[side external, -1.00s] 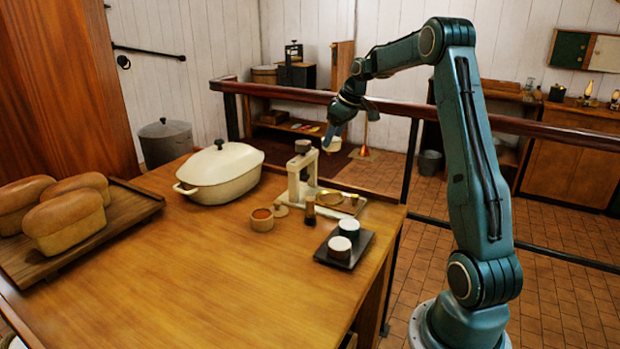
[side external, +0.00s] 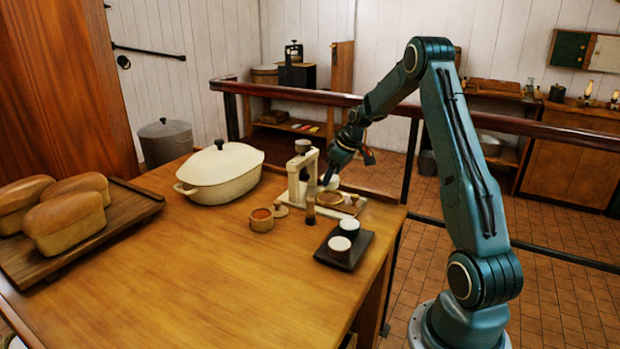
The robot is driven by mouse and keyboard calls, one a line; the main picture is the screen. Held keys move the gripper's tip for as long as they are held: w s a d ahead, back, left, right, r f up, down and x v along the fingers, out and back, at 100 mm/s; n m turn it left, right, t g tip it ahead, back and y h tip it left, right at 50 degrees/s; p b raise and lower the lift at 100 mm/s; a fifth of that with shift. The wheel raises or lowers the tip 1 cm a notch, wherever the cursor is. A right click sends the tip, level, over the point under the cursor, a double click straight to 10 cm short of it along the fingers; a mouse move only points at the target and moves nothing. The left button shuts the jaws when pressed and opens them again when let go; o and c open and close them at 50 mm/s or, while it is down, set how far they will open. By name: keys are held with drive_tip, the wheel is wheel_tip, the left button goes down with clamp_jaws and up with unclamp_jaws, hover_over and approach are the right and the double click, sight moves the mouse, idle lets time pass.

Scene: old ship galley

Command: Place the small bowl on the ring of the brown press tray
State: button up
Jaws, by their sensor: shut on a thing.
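My gripper (side external: 328,181) reaches down from the upper right and is shut on the small pale bowl (side external: 334,182). The bowl is just above or behind the ring, partly hidden by the gripper. I cannot tell whether it touches the ring.
A black tray (side external: 335,258) with two white-topped cups is in front. A cream lidded pot (side external: 222,172) stands left. The table's front is clear.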

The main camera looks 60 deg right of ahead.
sight(332, 187)
drive_tip(key=shift+f, duration=2.1)
drive_tip(key=shift+f, duration=0.1)
drive_tip(key=o, duration=1)
drive_tip(key=v, duration=1.2)
